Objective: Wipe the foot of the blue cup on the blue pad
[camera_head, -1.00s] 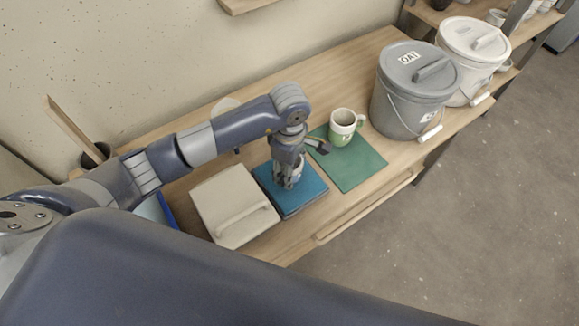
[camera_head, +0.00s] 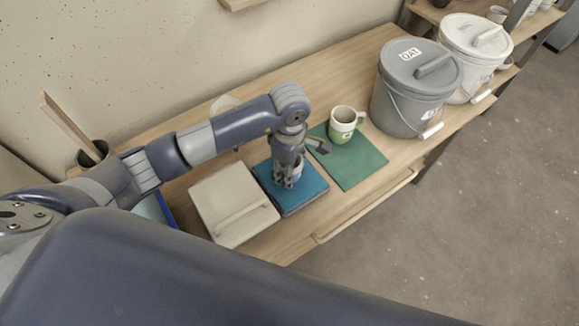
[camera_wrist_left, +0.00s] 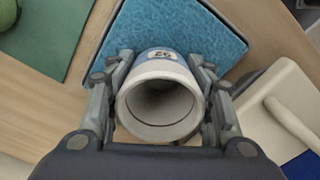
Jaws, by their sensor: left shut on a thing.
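The blue cup (camera_wrist_left: 158,70) is white at the rim with a blue, labelled band lower down. In the left wrist view I look into its empty mouth. My left gripper (camera_head: 284,184) is shut on it, with fingers on both sides of its wall in the left wrist view (camera_wrist_left: 160,80). The blue pad (camera_head: 313,189) is a textured square under the cup; it also shows in the left wrist view (camera_wrist_left: 190,25). The cup's foot is hidden, so I cannot tell whether it touches the pad. My right gripper is not in view.
A lidded cream box (camera_head: 220,191) stands left of the pad. A green mat (camera_head: 362,171) with a green-and-white mug (camera_head: 342,124) lies to the right. A grey lidded bucket (camera_head: 405,103) and a white one (camera_head: 477,55) stand at the far right of the bench.

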